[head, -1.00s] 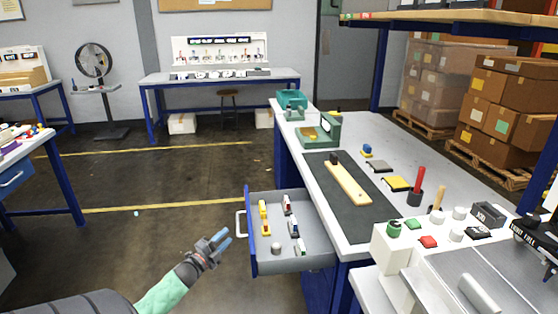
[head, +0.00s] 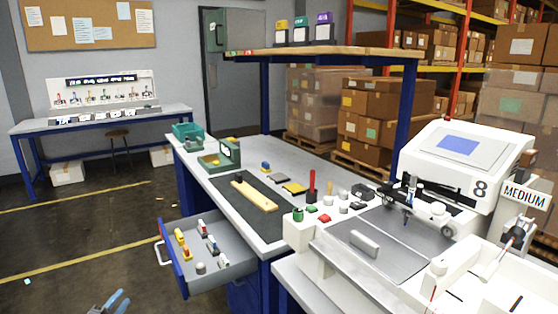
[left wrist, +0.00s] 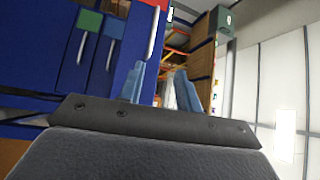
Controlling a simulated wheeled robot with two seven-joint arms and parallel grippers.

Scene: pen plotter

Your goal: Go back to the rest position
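My left gripper (head: 110,302) shows at the bottom edge of the head view, left of and below the open drawer (head: 172,262). Its two blue fingertips are apart in the left wrist view (left wrist: 162,90), with nothing between them. The gripper is clear of the drawer and its white handle (head: 163,254). My right gripper is not in view. The white plotter (head: 455,160), with an 8 on its side and a MEDIUM sign, stands at the right.
The drawer sticks out from the workbench (head: 320,150) and holds several small coloured items. A wooden bar (head: 254,196) lies on a dark mat. A lever (head: 508,250) stands at the plotter's right.

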